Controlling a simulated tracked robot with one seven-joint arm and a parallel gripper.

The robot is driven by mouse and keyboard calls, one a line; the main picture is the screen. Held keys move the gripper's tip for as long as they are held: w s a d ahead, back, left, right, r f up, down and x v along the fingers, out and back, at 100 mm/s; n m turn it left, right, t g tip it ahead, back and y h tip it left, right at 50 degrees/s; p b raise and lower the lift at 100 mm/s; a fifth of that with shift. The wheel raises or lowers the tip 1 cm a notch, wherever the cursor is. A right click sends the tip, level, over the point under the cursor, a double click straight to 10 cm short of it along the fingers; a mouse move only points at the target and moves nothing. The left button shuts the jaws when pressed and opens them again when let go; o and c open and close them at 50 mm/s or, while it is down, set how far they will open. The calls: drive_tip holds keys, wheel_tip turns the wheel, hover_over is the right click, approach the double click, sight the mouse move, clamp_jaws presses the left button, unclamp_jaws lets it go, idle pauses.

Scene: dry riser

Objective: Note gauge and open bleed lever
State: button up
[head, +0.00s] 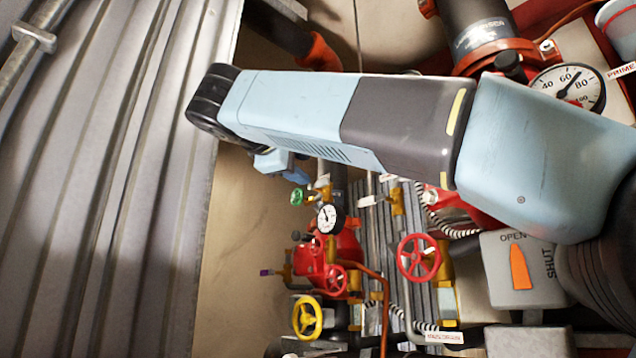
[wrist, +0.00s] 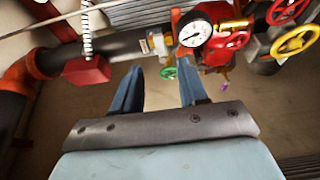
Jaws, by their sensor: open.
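A small round white-faced gauge (head: 331,218) with a dark rim sits on the red valve assembly in the head view. It also shows at top centre in the wrist view (wrist: 196,33), its face readable only roughly. A small purple-tipped handle (head: 266,272) sticks out left of the assembly; it shows in the wrist view (wrist: 224,86) below the gauge. I cannot tell whether it is the bleed lever. My gripper (wrist: 160,75) is open and empty, its two blue fingers apart below and left of the gauge.
A larger gauge (head: 570,88) is at upper right. Red (head: 418,257) and yellow (head: 307,316) handwheels stand among the pipes. A grey box (head: 515,272) has an orange pointer at OPEN. A corrugated wall (head: 100,190) fills the left. Bare floor lies between wall and pipes.

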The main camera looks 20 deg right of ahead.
sight(322, 183)
drive_tip(key=x, duration=0.9)
drive_tip(key=shift+w+d, duration=0.15)
drive_tip(key=shift+f, duration=0.1)
clamp_jaws()
